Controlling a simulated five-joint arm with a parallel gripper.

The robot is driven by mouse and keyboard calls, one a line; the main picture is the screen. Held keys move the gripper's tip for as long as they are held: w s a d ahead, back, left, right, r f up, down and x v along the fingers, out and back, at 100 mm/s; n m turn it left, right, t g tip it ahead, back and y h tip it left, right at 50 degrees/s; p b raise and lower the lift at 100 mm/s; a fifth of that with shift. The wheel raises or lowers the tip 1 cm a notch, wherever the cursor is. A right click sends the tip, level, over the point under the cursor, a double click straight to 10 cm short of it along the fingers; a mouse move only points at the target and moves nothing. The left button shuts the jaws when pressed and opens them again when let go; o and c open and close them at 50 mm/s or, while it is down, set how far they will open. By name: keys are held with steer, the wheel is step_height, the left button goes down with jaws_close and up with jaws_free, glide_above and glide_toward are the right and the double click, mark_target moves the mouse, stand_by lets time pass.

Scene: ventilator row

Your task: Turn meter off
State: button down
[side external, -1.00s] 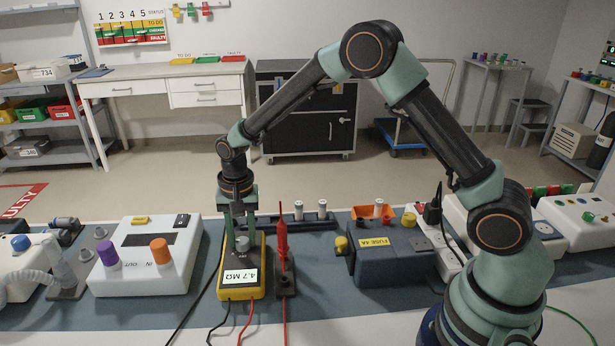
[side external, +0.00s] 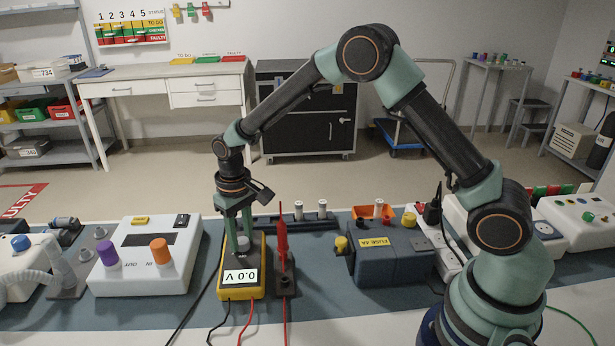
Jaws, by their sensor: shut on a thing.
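The yellow and dark meter (side external: 255,288) lies on the blue-grey mat in front of my arm. Its display (side external: 240,276) reads "0.0 V". A grey dial knob (side external: 243,243) stands up on the meter above the display. My gripper (side external: 240,236) points down over the meter, its fingers shut on the knob. The fingers hide part of the knob and its markings. Red and black leads run from the meter's near edge.
A red probe (side external: 282,242) stands upright in a dark holder close to the meter's right. A white box with purple and orange knobs (side external: 145,262) is to the left. A dark fuse box (side external: 390,265) is to the right.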

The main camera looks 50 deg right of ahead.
steer(key=n, duration=0.5)
steer(key=shift+d+f+n, duration=0.1)
steer(key=shift+d+n, duration=0.1)
steer(key=shift+n, duration=0.1)
steer(key=n, duration=0.5)
steer(key=shift+n, duration=0.3)
steer(key=c, duration=0.5)
jaws_free()
steer(key=shift+a, duration=0.1)
steer(key=shift+a, duration=0.1)
